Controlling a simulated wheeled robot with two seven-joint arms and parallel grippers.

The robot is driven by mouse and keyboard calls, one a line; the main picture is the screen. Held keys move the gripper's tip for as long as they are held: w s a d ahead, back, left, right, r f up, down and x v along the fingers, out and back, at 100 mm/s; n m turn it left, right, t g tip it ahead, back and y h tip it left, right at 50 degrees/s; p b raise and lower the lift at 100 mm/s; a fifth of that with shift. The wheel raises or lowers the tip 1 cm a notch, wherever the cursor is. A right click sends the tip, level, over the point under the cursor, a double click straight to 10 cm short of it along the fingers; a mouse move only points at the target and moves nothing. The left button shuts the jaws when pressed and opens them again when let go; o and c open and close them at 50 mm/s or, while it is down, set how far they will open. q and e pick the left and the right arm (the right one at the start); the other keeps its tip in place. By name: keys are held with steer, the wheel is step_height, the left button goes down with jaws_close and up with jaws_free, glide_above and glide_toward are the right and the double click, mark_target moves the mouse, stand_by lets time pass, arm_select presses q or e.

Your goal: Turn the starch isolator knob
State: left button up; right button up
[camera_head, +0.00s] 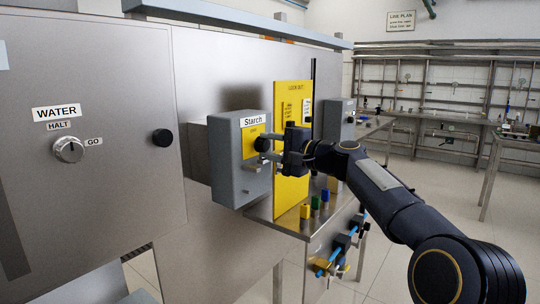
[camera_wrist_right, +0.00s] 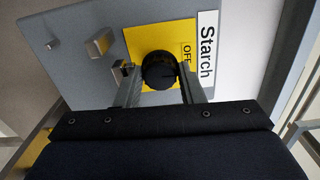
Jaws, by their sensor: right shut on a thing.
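The starch isolator is a grey box (camera_head: 228,170) with a "Starch" label and a yellow plate (camera_wrist_right: 150,39), mounted on the steel cabinet in the head view. Its black round knob (camera_wrist_right: 158,70) sits on the yellow plate, with the word "OFF" beside it in the right wrist view. My right gripper (camera_head: 270,146) reaches in from the right and is shut on the knob, one finger on each side. Its fingertips show in the right wrist view (camera_wrist_right: 160,82). The knob's pointer mark cannot be made out. My left gripper is not in view.
A yellow lockout board (camera_head: 291,205) stands right behind the isolator. A small steel table (camera_head: 290,222) holds several coloured padlocks. A second grey box (camera_head: 337,121) is farther back. The WATER panel (camera_head: 95,200) with its silver knob (camera_head: 69,149) is at left.

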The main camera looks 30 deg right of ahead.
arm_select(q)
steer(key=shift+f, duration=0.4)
arm_select(e)
steer(key=shift+n, duration=0.5)
